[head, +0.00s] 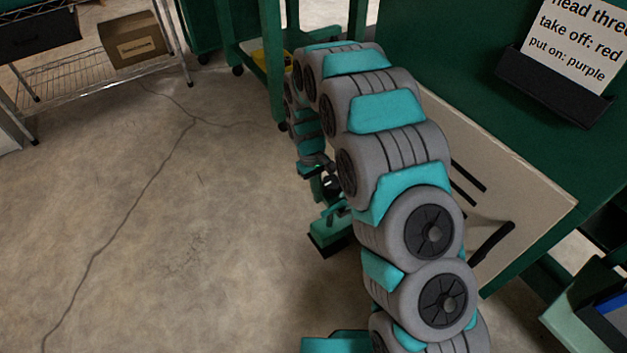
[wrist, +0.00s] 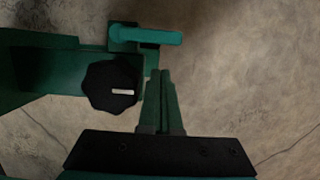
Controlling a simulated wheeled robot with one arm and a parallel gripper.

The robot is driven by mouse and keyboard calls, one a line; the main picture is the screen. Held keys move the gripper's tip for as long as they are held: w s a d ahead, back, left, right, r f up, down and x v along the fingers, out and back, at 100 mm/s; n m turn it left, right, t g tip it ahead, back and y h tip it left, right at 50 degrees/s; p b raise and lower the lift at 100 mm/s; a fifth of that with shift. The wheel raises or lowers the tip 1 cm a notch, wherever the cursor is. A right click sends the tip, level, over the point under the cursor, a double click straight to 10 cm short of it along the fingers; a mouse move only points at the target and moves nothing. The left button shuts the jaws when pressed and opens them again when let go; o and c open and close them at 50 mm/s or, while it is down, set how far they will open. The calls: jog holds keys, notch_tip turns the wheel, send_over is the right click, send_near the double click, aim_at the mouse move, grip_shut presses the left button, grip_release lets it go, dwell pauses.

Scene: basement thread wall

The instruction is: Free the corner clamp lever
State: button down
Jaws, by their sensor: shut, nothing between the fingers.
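In the wrist view, the teal lever (wrist: 150,36) lies crosswise, running right from a small green block at the end of a green frame (wrist: 60,68). A black lobed knob (wrist: 108,88) with a small pale mark sits on the frame, below and left of the lever. My gripper (wrist: 161,74) is shut and empty, its fingers side by side. Its tips appear just below the lever in the picture and right of the knob. I cannot tell the depth gap to the lever. In the head view my arm hides much of the clamp area.
A green cabinet with a pale panel (head: 535,180) stands close right of my arm; a note (head: 575,45) is on it. A wire shelf (head: 75,85) with a cardboard box (head: 135,40) stands at the back left. The cracked concrete floor (head: 170,220) at left is clear.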

aim_at(326, 213)
jog(key=shift+s+d, duration=0.7)
jog(key=shift+s, duration=0.3)
jog(key=shift+s+n, duration=0.35)
jog(key=shift+n, duration=0.45)
jog(key=shift+s+d+n+t+h, duration=0.15)
jog(key=shift+s+n, duration=0.2)
jog(key=shift+n, duration=0.15)
jog(key=shift+s+d+n+t+h, duration=0.15)
jog(key=shift+s+n, duration=0.15)
jog(key=shift+n, duration=0.2)
jog(key=n, duration=0.1)
jog(key=s+n+p, duration=0.1)
jog(key=shift+s+d+r+n+t, duration=0.1)
jog(key=shift+d+n+t, duration=0.15)
jog(key=shift+n+t, duration=0.05)
jog(key=d+n+p, duration=0.1)
jog(key=n, duration=0.1)
jog(key=s+n+t, duration=0.1)
jog(key=n, duration=0.1)
jog(key=d+n+p, duration=0.1)
jog(key=n, duration=0.1)
jog(key=shift+s+d+t+h+p, duration=0.3)
jog(key=shift+s, duration=0.1)
jog(key=shift+w, duration=0.15)
